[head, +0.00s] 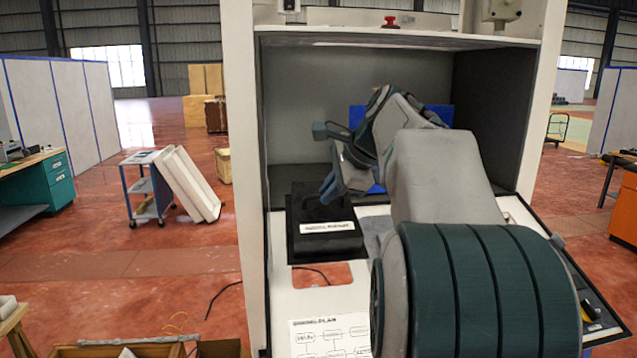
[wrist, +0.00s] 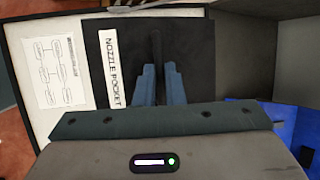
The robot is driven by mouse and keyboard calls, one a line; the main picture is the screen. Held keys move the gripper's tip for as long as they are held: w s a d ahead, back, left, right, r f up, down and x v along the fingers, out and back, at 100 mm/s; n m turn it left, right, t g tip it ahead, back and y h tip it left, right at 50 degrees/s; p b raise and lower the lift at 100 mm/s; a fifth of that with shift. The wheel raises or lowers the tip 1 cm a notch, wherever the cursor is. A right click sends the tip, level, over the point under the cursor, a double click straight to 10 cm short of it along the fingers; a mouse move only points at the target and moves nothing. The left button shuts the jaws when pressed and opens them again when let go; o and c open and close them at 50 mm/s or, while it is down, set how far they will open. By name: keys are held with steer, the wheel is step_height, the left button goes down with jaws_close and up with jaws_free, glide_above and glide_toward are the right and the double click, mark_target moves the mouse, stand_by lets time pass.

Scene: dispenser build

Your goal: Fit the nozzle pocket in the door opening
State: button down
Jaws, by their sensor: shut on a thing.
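The nozzle pocket (head: 328,248) is a black box with a white label on its front face, and the label reads NOZZLE POCKET in the wrist view (wrist: 92,50). My gripper (head: 328,190) has its blue fingers at the top of the box. In the wrist view my gripper (wrist: 159,82) is shut on a dark upright bar of the pocket. The white door panel (head: 285,300) lies in front of the cabinet. A rounded cutout in it shows red floor just in front of the pocket. I cannot tell whether the pocket rests in the opening or above it.
The white cabinet (head: 240,150) has side walls close around my arm. A blue panel (head: 438,113) stands inside at the back, partly behind my arm. A printed diagram sheet (head: 330,337) lies on the front of the white panel. A blue cart (head: 145,190) stands at left, apart from the cabinet.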

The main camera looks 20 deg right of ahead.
mark_target(333, 210)
steer(key=shift+d+f+b, duration=0.1)
steer(key=shift+f+b, duration=0.3)
steer(key=f+b, duration=0.1)
steer(key=f, duration=0.1)
steer(key=w+f+b, duration=0.1)
steer(key=f+b, duration=0.1)
steer(key=w+f+b, duration=0.1)
steer(key=f, duration=0.1)
steer(key=shift+w+d+b, duration=0.2)
steer(key=shift+d+b, duration=0.1)
steer(key=shift+b, duration=0.05)
steer(key=shift+w+d+f+b, duration=0.1)
steer(key=shift+w+f+b, duration=0.2)
steer(key=shift+f, duration=0.35)
steer(key=shift+w+d+f+b, duration=0.1)
steer(key=shift+w+f+b, duration=0.15)
steer(key=shift+f, duration=0.35)
steer(key=shift+a+r+p, duration=0.1)
steer(key=shift+p, duration=0.55)
steer(key=shift+w+f, duration=0.15)
steer(key=shift+f, duration=0.2)
stand_by(1.1)
steer(key=c, duration=1)
jaws_free()
steer(key=shift+o, duration=0.2)
